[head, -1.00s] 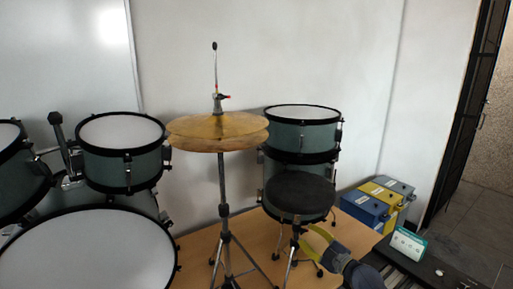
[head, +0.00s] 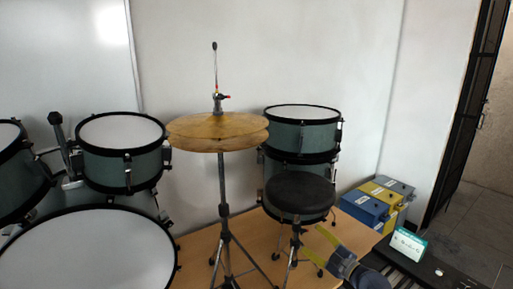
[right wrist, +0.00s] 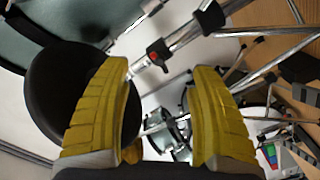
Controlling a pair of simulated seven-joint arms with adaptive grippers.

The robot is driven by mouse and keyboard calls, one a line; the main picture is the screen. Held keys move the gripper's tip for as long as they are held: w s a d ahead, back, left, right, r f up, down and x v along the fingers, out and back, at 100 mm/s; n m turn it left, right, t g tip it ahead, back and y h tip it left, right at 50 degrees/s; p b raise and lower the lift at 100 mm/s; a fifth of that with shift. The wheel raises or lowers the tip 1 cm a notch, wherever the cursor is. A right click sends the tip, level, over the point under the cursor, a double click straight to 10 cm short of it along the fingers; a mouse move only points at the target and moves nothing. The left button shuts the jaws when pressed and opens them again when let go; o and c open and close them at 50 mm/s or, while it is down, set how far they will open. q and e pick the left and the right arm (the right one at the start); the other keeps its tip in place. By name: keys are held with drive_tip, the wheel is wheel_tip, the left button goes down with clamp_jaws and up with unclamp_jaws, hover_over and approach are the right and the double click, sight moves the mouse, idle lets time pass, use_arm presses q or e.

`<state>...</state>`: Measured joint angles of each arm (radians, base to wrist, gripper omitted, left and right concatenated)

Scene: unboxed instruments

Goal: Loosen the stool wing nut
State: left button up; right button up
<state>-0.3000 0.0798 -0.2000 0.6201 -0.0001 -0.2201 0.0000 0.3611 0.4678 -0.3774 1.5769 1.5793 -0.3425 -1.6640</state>
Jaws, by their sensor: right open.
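The stool has a round black seat (head: 300,193) and stands on a metal post with splayed legs, in front of the teal drums. In the right wrist view the seat (right wrist: 62,95) is at the left, partly behind a finger. A small black clamp piece with a red part, which looks like the wing nut (right wrist: 158,53), sits on the stool's chrome post. My right gripper (head: 315,243) is just right of the post below the seat. Its yellow fingers are open and empty, with the post and red part beyond the fingertips (right wrist: 162,68). My left gripper is not in view.
A cymbal stand (head: 222,195) stands left of the stool, close to its legs. A teal drum (head: 303,132) stands behind. Blue and yellow boxes (head: 366,207) and a small teal-and-white display (head: 408,244) are at the right. A bass drum (head: 90,255) fills the lower left.

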drive_tip(key=shift+v, duration=1.8)
